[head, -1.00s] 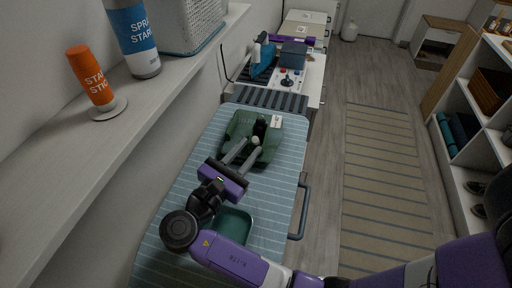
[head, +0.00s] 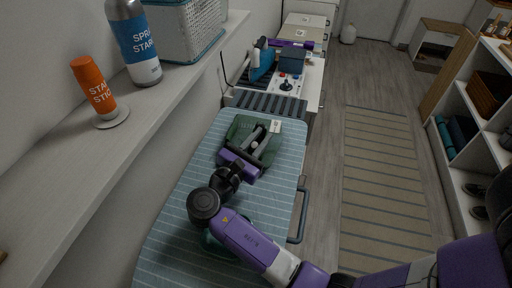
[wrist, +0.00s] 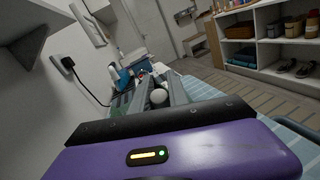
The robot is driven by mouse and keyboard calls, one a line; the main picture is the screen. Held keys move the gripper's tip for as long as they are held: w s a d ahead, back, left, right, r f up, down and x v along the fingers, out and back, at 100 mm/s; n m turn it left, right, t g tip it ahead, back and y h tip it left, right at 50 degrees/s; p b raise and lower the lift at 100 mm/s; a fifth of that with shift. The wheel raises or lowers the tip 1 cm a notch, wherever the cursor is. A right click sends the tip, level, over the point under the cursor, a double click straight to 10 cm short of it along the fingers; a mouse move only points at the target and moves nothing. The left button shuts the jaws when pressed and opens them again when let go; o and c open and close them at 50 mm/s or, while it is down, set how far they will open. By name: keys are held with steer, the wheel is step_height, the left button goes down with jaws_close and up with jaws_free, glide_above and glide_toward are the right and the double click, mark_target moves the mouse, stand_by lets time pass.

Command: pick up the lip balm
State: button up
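A small pale, rounded thing, which I take to be the lip balm (head: 254,146), is at a dark green tray-like holder (head: 236,131) on the striped blue-grey top. My gripper (head: 262,138) reaches over the holder, its two grey fingers apart. In the wrist view the pale thing (wrist: 158,97) shows between the fingers (wrist: 160,92), close to both. I see no clear grip on it. Its lower part is hidden, and the fingers and purple palm cover part of the holder.
The striped top (head: 180,232) is mostly clear. A teal dish (head: 211,243) is largely hidden under my arm. A shelf at left holds an orange stick (head: 92,88), a spray bottle (head: 134,40) and a basket (head: 185,30). A joystick panel (head: 287,84) stands beyond.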

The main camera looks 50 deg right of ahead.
jaws_close()
steer(key=shift+r, duration=0.1)
